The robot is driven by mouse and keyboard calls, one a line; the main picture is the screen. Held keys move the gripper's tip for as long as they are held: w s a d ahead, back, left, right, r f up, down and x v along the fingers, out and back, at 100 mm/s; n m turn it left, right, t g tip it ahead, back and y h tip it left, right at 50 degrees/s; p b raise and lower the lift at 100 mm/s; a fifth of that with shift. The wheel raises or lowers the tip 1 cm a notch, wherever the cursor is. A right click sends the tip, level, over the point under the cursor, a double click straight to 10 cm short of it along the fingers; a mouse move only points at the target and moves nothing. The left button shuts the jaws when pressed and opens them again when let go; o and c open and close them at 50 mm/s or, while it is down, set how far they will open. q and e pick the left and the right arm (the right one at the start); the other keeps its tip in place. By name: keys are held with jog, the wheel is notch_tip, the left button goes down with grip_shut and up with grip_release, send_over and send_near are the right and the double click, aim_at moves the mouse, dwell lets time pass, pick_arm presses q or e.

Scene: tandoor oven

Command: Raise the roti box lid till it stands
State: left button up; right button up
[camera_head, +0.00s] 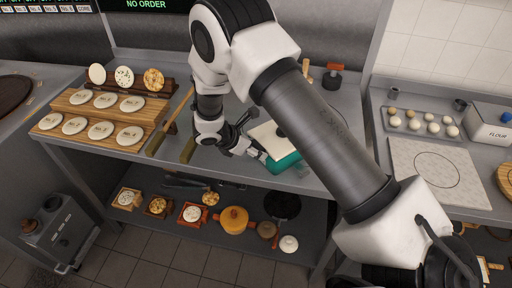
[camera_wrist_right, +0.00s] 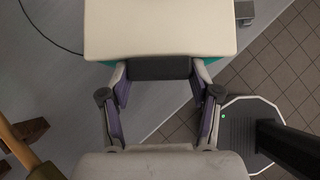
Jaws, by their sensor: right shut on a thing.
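The roti box has a teal body (camera_head: 285,163) and a cream lid (camera_head: 266,136). It sits near the front edge of the steel table, partly hidden behind my right arm. My right gripper (camera_head: 256,154) is at the box's front left, at the lid's edge. In the right wrist view the cream lid (camera_wrist_right: 160,28) fills the top, with teal showing under its edge. There my right gripper (camera_wrist_right: 160,76) is shut on a dark block at the lid's near edge. I cannot tell how far the lid is tilted. My left gripper is out of view.
A wooden stepped board (camera_head: 91,119) with several round rotis stands at the left. Wooden-handled tools (camera_head: 168,130) lie between it and my arm. A lower shelf (camera_head: 170,232) holds small dishes and an orange pot (camera_head: 234,220). A dough tray (camera_head: 421,123) is on the right counter.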

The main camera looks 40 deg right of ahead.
notch_tip(320, 180, up, 2)
jog(key=shift+d+r+p, duration=0.1)
jog(key=shift+d+p, duration=0.05)
jog(key=shift+p, duration=0.45)
jog(key=shift+r, duration=0.1)
jog(key=shift+d+r+p, duration=0.15)
jog(key=shift+r+p, duration=0.25)
jog(key=shift+r, duration=0.1)
jog(key=shift+d+r+p, duration=0.15)
jog(key=shift+r+p, duration=0.2)
jog(key=shift+r, duration=0.15)
jog(key=shift+d+r, duration=0.1)
jog(key=shift+r, duration=0.15)
